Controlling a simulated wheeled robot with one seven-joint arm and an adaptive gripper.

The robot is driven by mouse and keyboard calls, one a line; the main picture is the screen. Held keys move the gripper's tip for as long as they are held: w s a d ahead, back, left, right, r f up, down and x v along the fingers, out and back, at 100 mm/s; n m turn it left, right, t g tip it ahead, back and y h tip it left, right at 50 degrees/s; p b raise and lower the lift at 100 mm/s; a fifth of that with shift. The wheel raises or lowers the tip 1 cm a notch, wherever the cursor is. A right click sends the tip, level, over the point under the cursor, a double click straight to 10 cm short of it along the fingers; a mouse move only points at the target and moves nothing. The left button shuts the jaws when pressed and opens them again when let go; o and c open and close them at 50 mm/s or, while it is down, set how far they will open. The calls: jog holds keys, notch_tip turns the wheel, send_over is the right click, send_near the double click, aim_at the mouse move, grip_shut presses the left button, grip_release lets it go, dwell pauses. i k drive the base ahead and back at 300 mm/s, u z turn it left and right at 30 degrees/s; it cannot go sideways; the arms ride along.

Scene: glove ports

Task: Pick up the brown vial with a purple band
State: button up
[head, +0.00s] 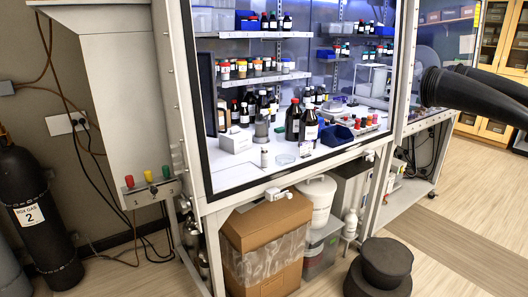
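No brown vial with a purple band can be made out for certain in the head view. A small pale-labelled vial (264,157) stands near the cabinet's front edge. Several small dark containers stand at the back and on the shelves, too small to tell any band colour. My gripper is not in view.
A blue bin (335,135) and a white box (235,141) stand inside the cabinet. Black gloves (475,95) stick out at the right. A cardboard box (267,245), black round stools (380,268) and a gas cylinder (35,215) stand outside. The floor at lower right is clear.

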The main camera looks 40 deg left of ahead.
aim_at(264, 147)
jog(key=u, duration=0.65)
jog(key=i, duration=0.8)
jog(key=u, duration=0.85)
